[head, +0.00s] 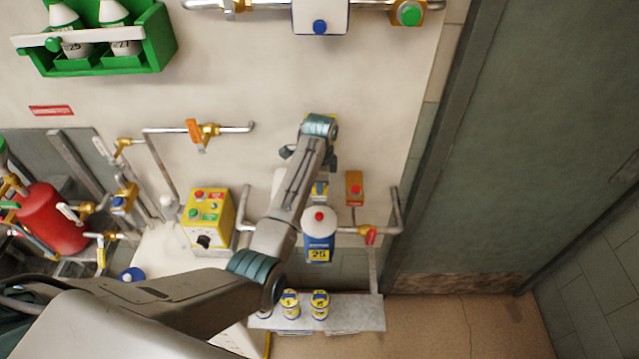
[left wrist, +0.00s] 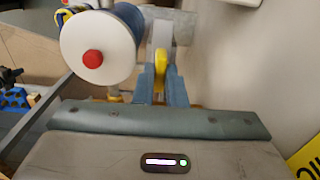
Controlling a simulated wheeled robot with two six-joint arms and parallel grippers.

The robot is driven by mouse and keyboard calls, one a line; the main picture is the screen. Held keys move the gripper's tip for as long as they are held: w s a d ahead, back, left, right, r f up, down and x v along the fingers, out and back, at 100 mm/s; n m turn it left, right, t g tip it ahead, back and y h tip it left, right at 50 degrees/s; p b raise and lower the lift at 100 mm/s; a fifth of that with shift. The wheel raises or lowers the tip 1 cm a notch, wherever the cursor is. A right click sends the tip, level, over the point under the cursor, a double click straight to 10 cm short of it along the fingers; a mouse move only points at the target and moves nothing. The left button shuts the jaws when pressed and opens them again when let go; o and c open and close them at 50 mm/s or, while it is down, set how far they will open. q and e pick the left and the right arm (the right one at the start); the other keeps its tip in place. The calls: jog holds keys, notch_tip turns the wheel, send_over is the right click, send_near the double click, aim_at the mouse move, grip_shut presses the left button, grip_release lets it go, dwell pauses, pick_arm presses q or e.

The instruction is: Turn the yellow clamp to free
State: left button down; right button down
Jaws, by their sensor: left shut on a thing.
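The yellow clamp (left wrist: 160,64) shows as a narrow upright yellow piece in the left wrist view. My left gripper (left wrist: 161,84) is shut on it, with one blue-grey finger on each side. A white bottle with a red cap (left wrist: 95,58) is close beside it, on the left. In the head view this bottle (head: 319,250) has a blue and yellow label marked 25, and my left arm crosses in front of the wall beside it. The clamp and my fingertips are hidden by the arm there. My right gripper is in neither view.
A pipe with a red-handled valve (head: 370,235) and a small orange box (head: 354,188) are right of the bottle. A yellow control box (head: 208,216) is left. Small cans (head: 320,304) stand on a low shelf (head: 368,312). A green rack (head: 110,62) hangs upper left.

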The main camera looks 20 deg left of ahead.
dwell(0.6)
pick_arm(q)
jog(key=c, duration=1.5)
grip_release()
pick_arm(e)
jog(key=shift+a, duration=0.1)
pick_arm(q)
jog(key=shift+w, duration=0.1)
